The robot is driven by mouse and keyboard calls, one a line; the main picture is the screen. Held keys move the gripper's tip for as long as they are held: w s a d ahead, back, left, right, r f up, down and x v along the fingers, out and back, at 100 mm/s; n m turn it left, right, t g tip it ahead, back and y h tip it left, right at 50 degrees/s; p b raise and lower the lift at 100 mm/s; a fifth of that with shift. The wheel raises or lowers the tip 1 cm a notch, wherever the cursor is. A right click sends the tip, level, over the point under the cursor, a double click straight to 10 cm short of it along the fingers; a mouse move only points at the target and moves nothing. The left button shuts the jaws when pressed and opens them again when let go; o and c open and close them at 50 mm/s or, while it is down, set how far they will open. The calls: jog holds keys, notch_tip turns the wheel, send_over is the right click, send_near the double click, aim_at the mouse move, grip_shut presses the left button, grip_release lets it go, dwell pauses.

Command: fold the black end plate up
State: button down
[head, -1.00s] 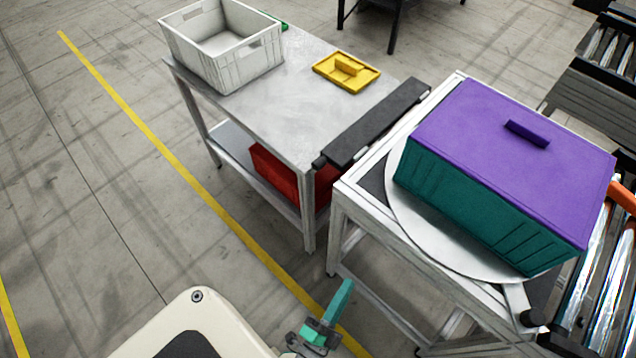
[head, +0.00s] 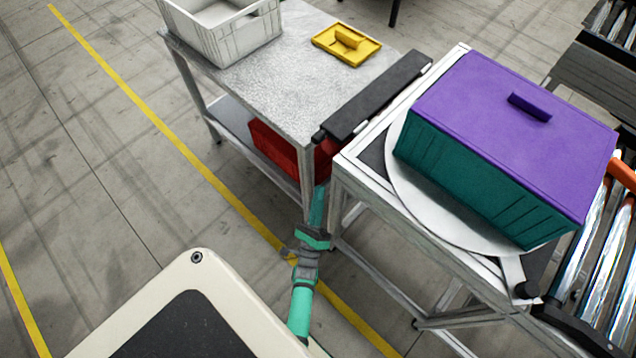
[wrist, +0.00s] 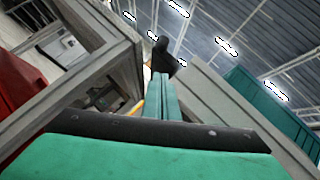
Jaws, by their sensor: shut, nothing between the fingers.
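The black end plate (head: 378,95) is a long dark bar-like plate. In the head view it lies folded out from the left side of the turntable frame (head: 345,165), across the gap to the grey metal table. Light hinge pieces show along its right edge. My gripper (head: 319,192) is low, beneath the near end of the plate, by the near table leg, and apart from the plate. In the wrist view its teal fingers (wrist: 165,97) are together and empty. A dark piece (wrist: 162,58) just beyond the fingertips looks like the plate's near end.
A purple-lidded teal box (head: 510,120) stands on the round turntable (head: 400,195). Rollers (head: 590,270) lie at right. Floor at left is clear.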

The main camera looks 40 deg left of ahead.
jog(key=s+a+r+x, duration=0.1)
jog(key=s+x, duration=0.1)
jog(key=x, duration=0.9)
jog(key=shift+w+a+r, duration=0.2)
jog(key=shift+r, duration=0.15)
jog(key=shift+w+d, duration=0.1)
